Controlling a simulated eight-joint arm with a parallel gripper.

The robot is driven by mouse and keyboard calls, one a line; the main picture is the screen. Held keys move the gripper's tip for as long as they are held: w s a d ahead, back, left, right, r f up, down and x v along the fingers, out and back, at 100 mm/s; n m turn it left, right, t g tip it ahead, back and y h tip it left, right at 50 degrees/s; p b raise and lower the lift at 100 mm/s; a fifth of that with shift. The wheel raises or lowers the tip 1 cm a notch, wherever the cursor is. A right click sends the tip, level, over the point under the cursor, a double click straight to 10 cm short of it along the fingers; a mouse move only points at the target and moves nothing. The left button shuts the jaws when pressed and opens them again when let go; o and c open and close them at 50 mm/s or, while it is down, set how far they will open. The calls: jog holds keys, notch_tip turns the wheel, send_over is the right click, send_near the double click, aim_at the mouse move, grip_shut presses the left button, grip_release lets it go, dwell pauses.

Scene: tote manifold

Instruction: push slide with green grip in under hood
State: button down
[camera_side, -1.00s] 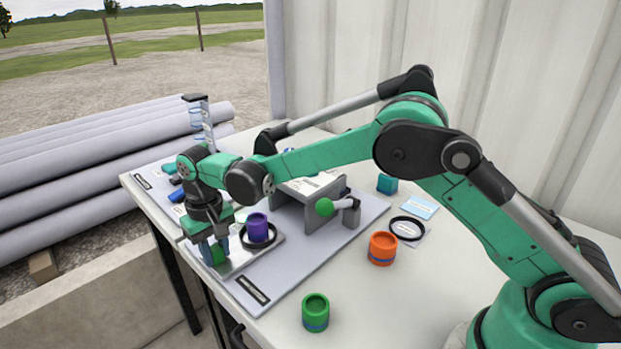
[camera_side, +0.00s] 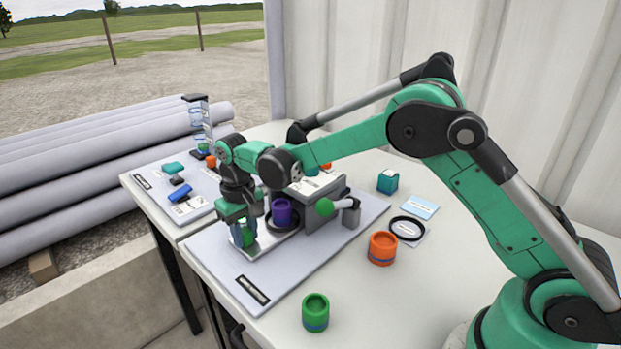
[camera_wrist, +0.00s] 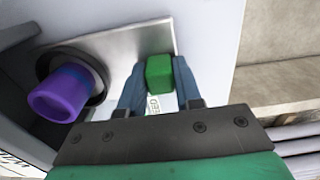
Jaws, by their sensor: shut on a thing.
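The slide (camera_side: 262,246) is a flat metal plate with a green grip (camera_wrist: 159,72) at its outer end. My gripper (camera_side: 243,238) is shut on the green grip, with one finger on each side of it in the wrist view. A purple cup (camera_side: 281,210) sits inside a black ring (camera_wrist: 98,62) on the slide. The grey hood (camera_side: 322,204) stands just behind the cup, to the right of my gripper in the side view. The slide's inner end is hidden. The purple cup and ring are at the hood's mouth, still visible outside it.
An orange cup (camera_side: 382,248), a green cup (camera_side: 316,312) and a black ring on a card (camera_side: 407,229) stand on the table. The grey board (camera_side: 225,262) is clear in front of the slide.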

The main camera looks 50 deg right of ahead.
aim_at(269, 230)
jog(key=d, duration=0.5)
jog(key=shift+d, duration=0.25)
jog(key=c, duration=0.6)
grip_release()
jog(key=shift+a, duration=0.1)
jog(key=shift+r, duration=2.85)
jog(key=shift+r, duration=0.1)
